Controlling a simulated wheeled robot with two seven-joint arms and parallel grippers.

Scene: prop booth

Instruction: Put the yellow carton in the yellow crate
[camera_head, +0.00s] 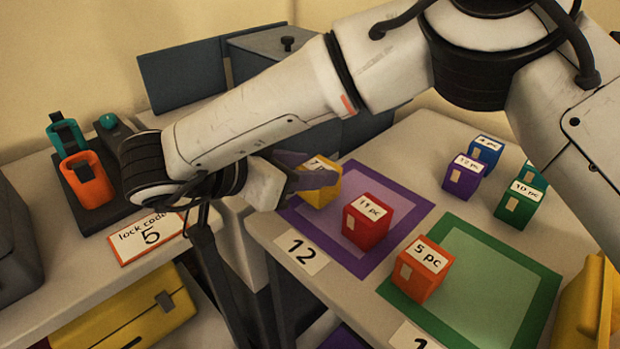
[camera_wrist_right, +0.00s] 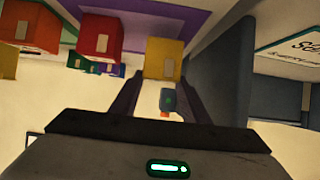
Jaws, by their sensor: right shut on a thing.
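The yellow carton (camera_head: 322,192) stands at the far left corner of the purple-bordered square, partly hidden by my right gripper (camera_head: 310,175). My right gripper is shut on it, with dark purple fingers at its sides. In the right wrist view the carton (camera_wrist_right: 163,58) shows between the fingertips of the gripper (camera_wrist_right: 160,78). It looks to be on or just above the table; I cannot tell which. A yellow container (camera_head: 572,318), seemingly the yellow crate, is cut off at the right edge of the head view; its inside is hidden. My left gripper is not in view.
A red carton (camera_head: 368,222) stands close by on the purple square (camera_head: 398,208). An orange carton (camera_head: 422,270) stands on the green-bordered square (camera_head: 490,280). Blue, purple and green cartons (camera_head: 520,203) stand farther right. A yellow case (camera_head: 130,318) is at lower left.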

